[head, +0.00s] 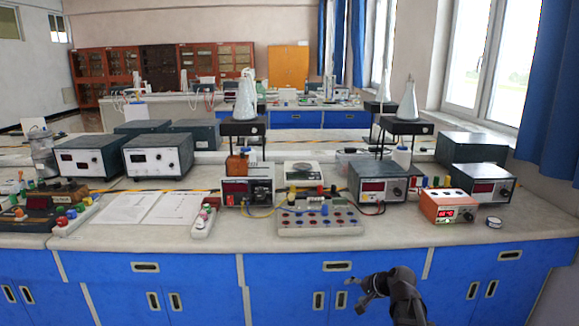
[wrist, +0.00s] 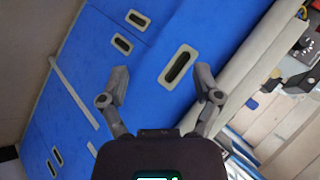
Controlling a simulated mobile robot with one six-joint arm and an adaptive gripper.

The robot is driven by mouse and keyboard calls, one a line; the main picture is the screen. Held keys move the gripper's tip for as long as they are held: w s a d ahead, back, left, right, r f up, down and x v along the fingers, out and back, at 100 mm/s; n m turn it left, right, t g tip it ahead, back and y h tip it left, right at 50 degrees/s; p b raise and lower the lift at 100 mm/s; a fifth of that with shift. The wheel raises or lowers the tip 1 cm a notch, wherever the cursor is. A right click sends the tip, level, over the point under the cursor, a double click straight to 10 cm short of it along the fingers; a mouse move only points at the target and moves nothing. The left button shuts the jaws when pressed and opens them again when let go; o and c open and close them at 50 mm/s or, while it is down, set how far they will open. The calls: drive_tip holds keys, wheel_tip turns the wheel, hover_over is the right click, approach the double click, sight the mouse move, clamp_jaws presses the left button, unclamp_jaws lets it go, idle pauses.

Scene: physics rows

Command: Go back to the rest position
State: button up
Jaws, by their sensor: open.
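My gripper (head: 362,290) is in the lower right of the head view, in front of the blue cabinet fronts and below the bench top. In the wrist view my gripper (wrist: 163,84) has its two fingers spread wide apart with nothing between them. Behind the fingers is a blue cabinet front (wrist: 135,75) with recessed handles. The gripper appears clear of the cabinet; the exact gap cannot be told.
The bench top (head: 270,233) bears an orange meter (head: 448,206), a grey terminal board (head: 318,218), power supplies (head: 377,185) and open papers (head: 145,207). Its front edge runs above my gripper. Windows and a blue curtain (head: 550,95) are at right.

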drive_tip(key=s+a+f+n+g+h, duration=0.2)
drive_tip(key=s+f+n+g+h, duration=0.15)
drive_tip(key=s, duration=0.45)
drive_tip(key=s+a+f+n+g+h, duration=0.1)
drive_tip(key=s+f+n+g+h, duration=0.2)
drive_tip(key=s, duration=0.6)
wheel_tip(320, 180, up, 23)
drive_tip(key=p, duration=2.2)
drive_tip(key=shift+w+r, duration=0.15)
drive_tip(key=shift+w, duration=0.05)
drive_tip(key=shift+d+n+g+y, duration=0.15)
drive_tip(key=shift+n+g+y, duration=0.1)
